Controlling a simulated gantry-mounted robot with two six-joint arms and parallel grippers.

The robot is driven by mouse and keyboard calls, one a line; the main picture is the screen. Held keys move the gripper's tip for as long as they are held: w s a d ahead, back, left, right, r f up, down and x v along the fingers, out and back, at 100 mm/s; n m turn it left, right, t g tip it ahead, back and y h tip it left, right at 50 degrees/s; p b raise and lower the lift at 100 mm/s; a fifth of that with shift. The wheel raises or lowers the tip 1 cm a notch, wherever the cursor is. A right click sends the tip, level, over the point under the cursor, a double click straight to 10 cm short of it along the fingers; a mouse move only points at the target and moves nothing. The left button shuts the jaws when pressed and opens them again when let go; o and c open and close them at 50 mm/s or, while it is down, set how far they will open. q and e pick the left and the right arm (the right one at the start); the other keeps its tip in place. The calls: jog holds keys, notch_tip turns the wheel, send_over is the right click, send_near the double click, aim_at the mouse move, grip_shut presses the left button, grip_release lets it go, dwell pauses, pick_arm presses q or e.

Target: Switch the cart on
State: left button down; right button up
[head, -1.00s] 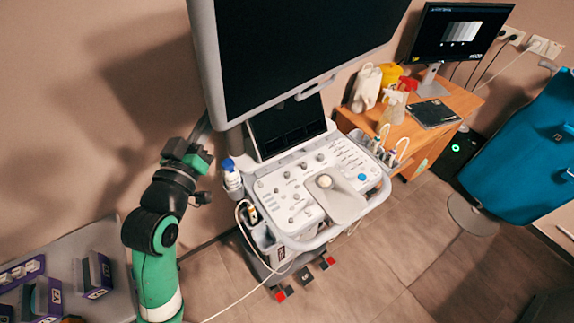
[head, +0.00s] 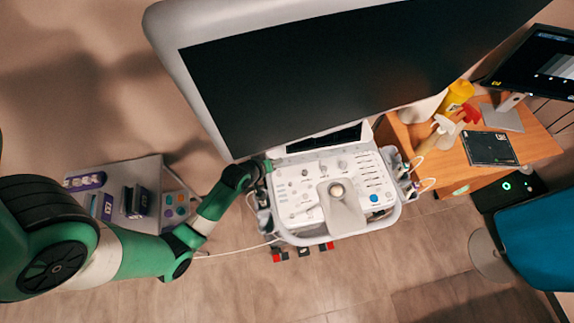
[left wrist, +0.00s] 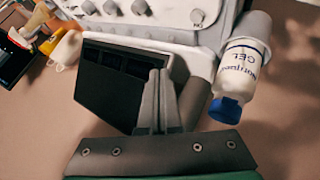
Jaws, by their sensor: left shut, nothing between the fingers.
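The cart is a white ultrasound machine with a control panel (head: 312,192) of knobs and a blue button (head: 374,198). Its large monitor (head: 330,85) is dark and covers much of the upper head view. A small dark touch screen (left wrist: 105,85) shows upside down in the left wrist view, below the knobs (left wrist: 110,8). My left gripper (left wrist: 158,100) is shut and empty, its fingertips in front of that screen's side edge; contact cannot be told. In the head view the gripper (head: 265,166) is at the panel's back left corner, partly under the monitor. My right gripper is out of view.
A gel bottle (left wrist: 243,75) with a blue cap stands close beside my left fingers. A wooden desk (head: 535,140) with spray bottles is at the right, near a blue chair (head: 540,245). A grey side table (head: 150,205) is at the left. Foot pedals (head: 305,252) lie below the cart.

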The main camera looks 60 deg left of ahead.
pick_arm(q)
jog(key=b, duration=0.8)
send_over(278, 177)
notch_tip(278, 177, down, 8)
jog(key=shift+s+r, duration=0.1)
jog(key=shift+r, duration=0.1)
jog(key=shift+f, duration=0.55)
dwell(1.0)
jog(key=shift+f+b, duration=0.4)
jog(key=shift+f, duration=0.4)
dwell(0.5)
dwell(0.3)
jog(key=shift+r+p, duration=0.65)
jog(key=shift+r, duration=0.15)
